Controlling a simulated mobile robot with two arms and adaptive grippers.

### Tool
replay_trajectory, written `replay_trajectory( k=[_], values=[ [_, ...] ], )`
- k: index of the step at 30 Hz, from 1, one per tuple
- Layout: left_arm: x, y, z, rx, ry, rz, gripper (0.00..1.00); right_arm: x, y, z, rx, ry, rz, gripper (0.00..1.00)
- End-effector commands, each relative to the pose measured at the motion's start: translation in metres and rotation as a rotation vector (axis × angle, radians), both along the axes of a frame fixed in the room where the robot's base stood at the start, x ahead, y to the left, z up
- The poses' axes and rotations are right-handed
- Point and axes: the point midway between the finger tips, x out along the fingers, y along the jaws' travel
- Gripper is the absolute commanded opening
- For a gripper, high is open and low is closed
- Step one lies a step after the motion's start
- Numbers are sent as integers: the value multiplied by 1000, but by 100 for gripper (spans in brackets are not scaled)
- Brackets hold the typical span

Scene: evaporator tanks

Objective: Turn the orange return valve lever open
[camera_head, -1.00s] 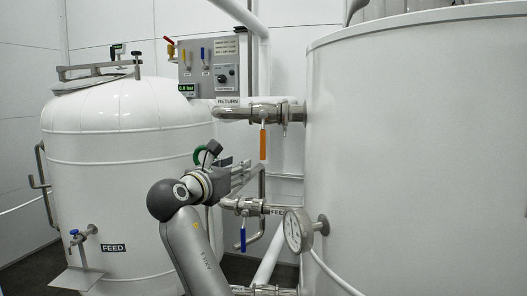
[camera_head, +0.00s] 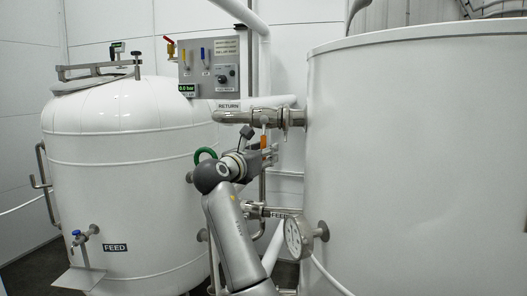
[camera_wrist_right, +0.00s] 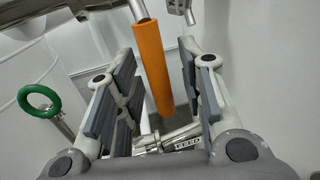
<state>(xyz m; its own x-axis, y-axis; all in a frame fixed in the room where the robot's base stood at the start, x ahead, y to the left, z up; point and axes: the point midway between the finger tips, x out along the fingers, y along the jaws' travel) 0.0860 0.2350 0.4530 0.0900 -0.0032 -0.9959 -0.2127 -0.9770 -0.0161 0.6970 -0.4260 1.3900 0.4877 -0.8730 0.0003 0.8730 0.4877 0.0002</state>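The orange return valve lever (camera_wrist_right: 151,65) hangs down from the return pipe in the right wrist view. In the head view only a short part of the orange lever (camera_head: 264,141) shows above my right gripper (camera_head: 268,157), under the metal return valve (camera_head: 266,117). In the right wrist view my right gripper (camera_wrist_right: 158,60) is open, with grey pads on either side of the lever. The lever appears between the fingers, with a visible gap on each side; its exact depth between them is hard to tell. My left gripper is not in view.
A large white tank (camera_head: 420,160) stands close on the right, with a round gauge (camera_head: 298,237) low on its side. The feed pipe (camera_head: 282,213) runs below the return pipe. A green ring handle (camera_wrist_right: 38,101) is left of the gripper. The feed tank (camera_head: 125,180) stands left.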

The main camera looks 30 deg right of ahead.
Motion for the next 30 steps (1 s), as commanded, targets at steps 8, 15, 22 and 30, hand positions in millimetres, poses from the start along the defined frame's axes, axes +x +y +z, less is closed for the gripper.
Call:
replay_trajectory(
  k=[8, 15, 22, 30],
  values=[
    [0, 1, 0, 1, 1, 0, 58, 1, -1, 0, 0, 0, 1, 32],
    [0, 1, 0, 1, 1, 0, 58, 0, 0, 0, 0, 0, 1, 1],
    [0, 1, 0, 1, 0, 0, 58, 0, 0, 0, 0, 0, 1, 0],
    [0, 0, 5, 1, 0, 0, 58, 2, 2, 1, 22, -16, 2, 0]
  ],
)
